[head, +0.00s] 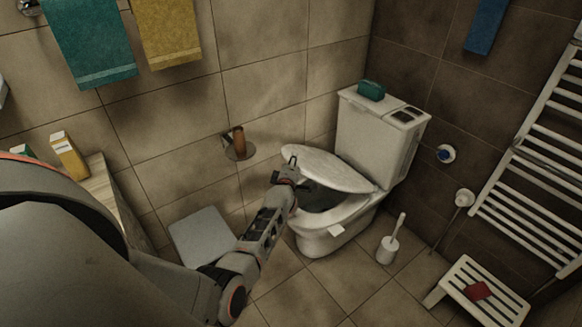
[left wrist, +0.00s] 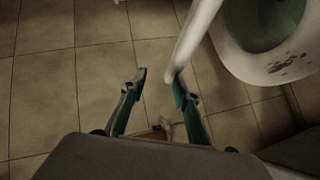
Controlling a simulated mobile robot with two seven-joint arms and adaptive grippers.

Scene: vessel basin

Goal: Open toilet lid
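The white toilet lid (head: 325,168) is partly raised, tilted over the bowl, with a dark gap showing beneath it. In the left wrist view the lid (left wrist: 197,38) is a pale edge reaching down to the right fingertip. My left gripper (head: 291,165) is at the lid's free left end. In the left wrist view its fingers (left wrist: 158,80) are spread, with floor visible between them. The lid's edge is at or just beside the right finger; I cannot tell whether they touch. The toilet bowl (left wrist: 235,58) is open at upper right. My right gripper is not in view.
The cistern (head: 375,135) stands behind the bowl with a green box (head: 371,90) on top. A toilet brush (head: 389,245), a white stool (head: 475,285) and a towel radiator (head: 540,160) are to the right. A grey bin (head: 203,235) stands left of my forearm.

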